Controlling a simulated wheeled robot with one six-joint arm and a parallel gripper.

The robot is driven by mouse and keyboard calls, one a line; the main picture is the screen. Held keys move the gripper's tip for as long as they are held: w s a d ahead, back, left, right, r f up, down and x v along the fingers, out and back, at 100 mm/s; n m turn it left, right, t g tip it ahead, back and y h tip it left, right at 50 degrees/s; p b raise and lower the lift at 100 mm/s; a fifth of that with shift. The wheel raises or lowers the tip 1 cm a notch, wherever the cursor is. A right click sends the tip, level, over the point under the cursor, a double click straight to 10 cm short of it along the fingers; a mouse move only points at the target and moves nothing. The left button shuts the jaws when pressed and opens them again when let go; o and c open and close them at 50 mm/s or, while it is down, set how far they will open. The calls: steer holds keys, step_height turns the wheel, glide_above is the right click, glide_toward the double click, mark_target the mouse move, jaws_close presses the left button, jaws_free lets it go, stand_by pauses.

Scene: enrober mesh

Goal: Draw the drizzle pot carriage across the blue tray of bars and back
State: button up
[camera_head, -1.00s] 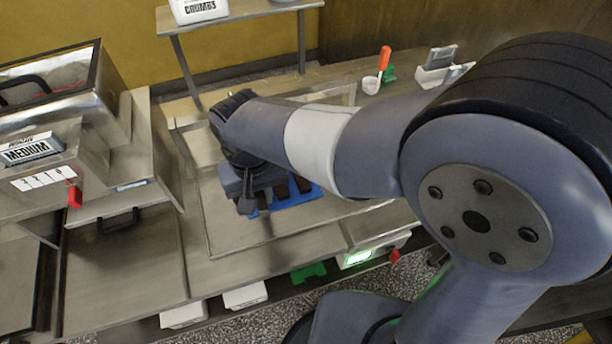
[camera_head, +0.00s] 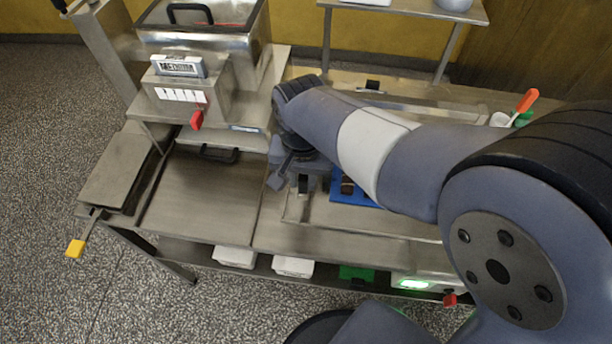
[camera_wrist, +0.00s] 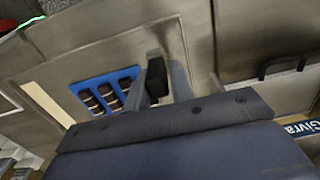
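The blue tray (camera_head: 352,195) lies on the steel worktop, partly hidden by my arm in the head view. The wrist view shows the blue tray (camera_wrist: 82,86) with dark, pale-banded bars (camera_wrist: 107,96) in a row. My gripper (camera_head: 300,183) is left of the tray, fingers pointing down. In the wrist view the fingers of my gripper (camera_wrist: 177,88) stand apart. A black upright block (camera_wrist: 157,78), perhaps the carriage's handle, shows between them, nearer the left finger, with a gap to the right one. Contact cannot be told. The drizzle pot itself is not clearly visible.
A steel machine with a label and red lever (camera_head: 197,119) stands left of my gripper. A raised shelf (camera_head: 420,14) is at the back. A black knob (camera_head: 372,85) sits behind my arm. An orange-handled tool (camera_head: 527,100) is at the right. White bins (camera_head: 234,257) sit below.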

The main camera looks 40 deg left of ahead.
steer(key=o, duration=0.4)
steer(key=shift+s+a, duration=0.1)
steer(key=shift+a, duration=0.1)
steer(key=shift+r, duration=0.1)
step_height(320, 180, up, 11)
steer(key=shift+f+b, duration=0.15)
steer(key=shift+b, duration=0.35)
steer(key=shift+d, duration=0.1)
